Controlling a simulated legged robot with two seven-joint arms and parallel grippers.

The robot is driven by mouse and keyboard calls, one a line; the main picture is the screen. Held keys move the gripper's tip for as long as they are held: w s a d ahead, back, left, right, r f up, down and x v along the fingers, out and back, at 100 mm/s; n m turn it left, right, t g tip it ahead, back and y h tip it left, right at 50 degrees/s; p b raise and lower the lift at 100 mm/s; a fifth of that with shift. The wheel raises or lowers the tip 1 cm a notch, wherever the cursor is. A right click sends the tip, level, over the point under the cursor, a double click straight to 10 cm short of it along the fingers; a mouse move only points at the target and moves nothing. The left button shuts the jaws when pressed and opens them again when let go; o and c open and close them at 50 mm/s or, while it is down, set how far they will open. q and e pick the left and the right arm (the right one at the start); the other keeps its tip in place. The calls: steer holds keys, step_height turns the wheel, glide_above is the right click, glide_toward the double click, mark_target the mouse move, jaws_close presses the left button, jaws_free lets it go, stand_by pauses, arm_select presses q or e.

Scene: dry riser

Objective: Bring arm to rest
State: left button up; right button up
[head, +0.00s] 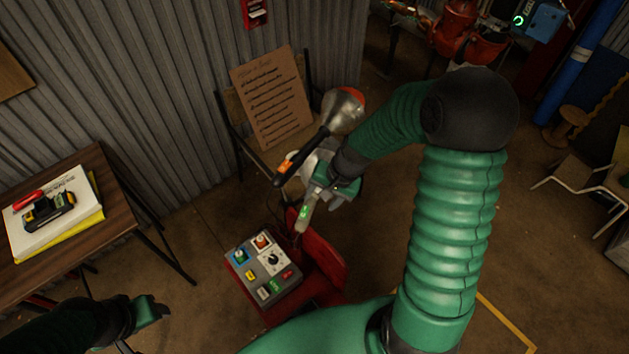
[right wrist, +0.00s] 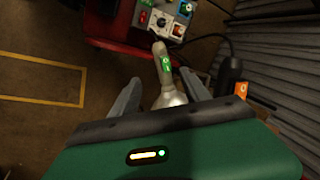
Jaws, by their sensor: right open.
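My right gripper (head: 322,192) reaches out over the red stand, at the end of the green ribbed right arm (head: 452,220). In the right wrist view its two grey fingers (right wrist: 160,82) are spread apart. A dark-handled tool with a silver and orange head (head: 342,108) shows beside the gripper. My left gripper (head: 152,308) is low at the left, small and dark; its jaws are unclear.
A grey control box (head: 262,283) with coloured switches sits on a red stand (head: 325,262) below the right gripper. A wooden table (head: 110,200) at left carries papers and a battery pack (head: 48,210). A lettered board (head: 272,97) leans near the corrugated wall.

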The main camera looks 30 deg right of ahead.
steer(key=s+a+r+n+h+p, duration=0.1)
steer(key=s+a+r+n+h, duration=0.1)
steer(key=s+a+r+n, duration=0.5)
steer(key=s+n, duration=0.1)
steer(key=n, duration=0.2)
steer(key=shift+s+a, duration=0.2)
steer(key=shift+s, duration=0.05)
steer(key=shift+a, duration=0.1)
steer(key=shift+a, duration=0.25)
steer(key=shift+d, duration=0.2)
